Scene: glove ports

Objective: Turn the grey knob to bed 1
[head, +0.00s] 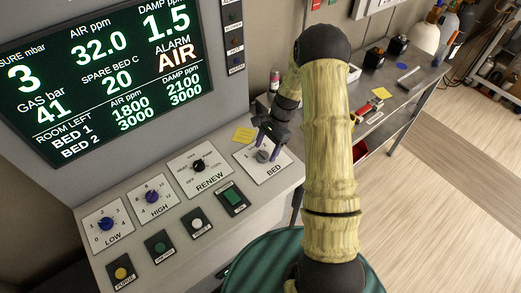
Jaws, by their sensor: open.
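The grey knob (262,156) sits on the white BED plate (271,171) at the right end of the sloping console. A small mark that looks like a 1 shows on the plate left of the knob. The knob's exact pointing is too small to tell. My gripper (268,146) is open, with its dark bluish fingers just above and around the knob's far side. I cannot tell whether a finger touches it. My arm comes down from the right and hides the area behind the gripper.
Left of the BED plate are the RENEW knob (198,166), a green switch (232,197), the HIGH knob (152,196) and the LOW knob (106,223). A yellow note (243,135) lies behind the plate. The display (100,75) stands above. A grey bench (398,92) is at right.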

